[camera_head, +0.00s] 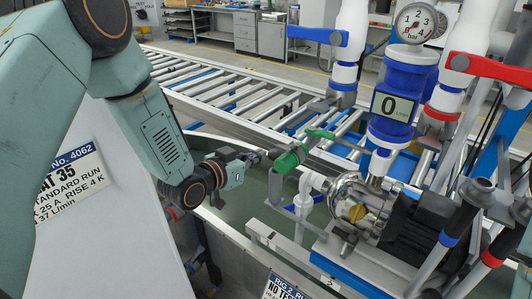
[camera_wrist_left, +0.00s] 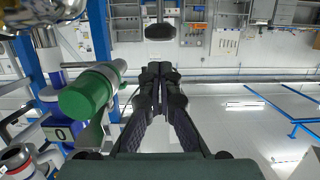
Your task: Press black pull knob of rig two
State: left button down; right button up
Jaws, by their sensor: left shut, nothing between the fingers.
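My left gripper (camera_head: 257,158) comes in from the left in the head view, its fingers pointing right toward a green cylindrical fitting (camera_head: 288,159) on rig two. In the left wrist view its fingers (camera_wrist_left: 160,78) are shut and empty. A black knob (camera_wrist_left: 159,31) with a short stem shows just beyond the fingertips there, with a visible gap in the picture. In the head view I cannot tell the knob apart from the dark fingertips. The green fitting (camera_wrist_left: 88,92) lies left of the fingers in the wrist view. My right gripper is not in view.
Rig two's plate (camera_head: 283,287) is at the bottom edge. The steel pump (camera_head: 362,207), blue-banded meter (camera_head: 392,104), pressure gauge (camera_head: 416,23) and blue lever (camera_head: 318,36) stand to the right. A roller conveyor (camera_head: 230,90) runs behind. A grey panel (camera_head: 100,220) is at left.

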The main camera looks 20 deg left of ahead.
pick_arm(q)
jog(key=v, duration=0.3)
jog(key=shift+s+r, duration=0.2)
jog(key=shift+s, duration=0.1)
jog(key=shift+w+f, duration=0.1)
jog(key=shift+w, duration=0.05)
jog(key=shift+s+a, duration=0.1)
jog(key=shift+s, duration=0.15)
jog(key=shift+w, duration=0.2)
jog(key=shift+s, duration=0.15)
dwell(0.3)
